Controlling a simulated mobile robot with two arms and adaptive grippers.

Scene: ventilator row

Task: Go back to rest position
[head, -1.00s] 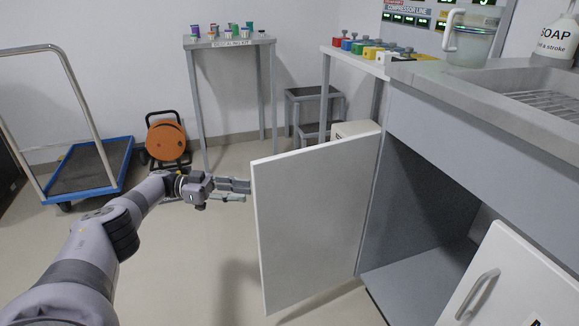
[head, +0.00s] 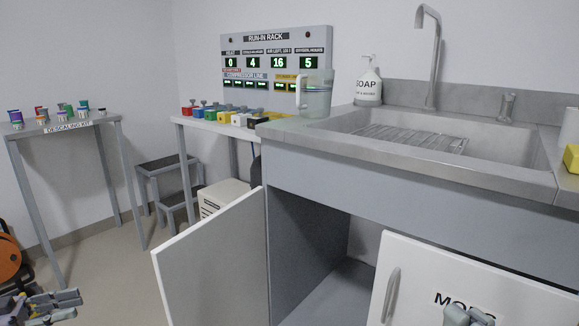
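My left gripper (head: 75,304) shows low at the left edge of the head view. Its two fingers are apart with nothing between them, and it is clear of the open cabinet door (head: 212,265). What seems to be the top of my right gripper (head: 468,316) shows at the bottom edge, in front of the white door marked MOPS (head: 450,285). Most of it is cut off, so its fingers cannot be judged.
The sink counter (head: 300,135) holds a jug (head: 316,97) and a soap bottle (head: 368,85). The cabinet door stands swung out over the floor. A descaling kit table (head: 40,130) and a step stool (head: 165,165) stand left. Floor between them is free.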

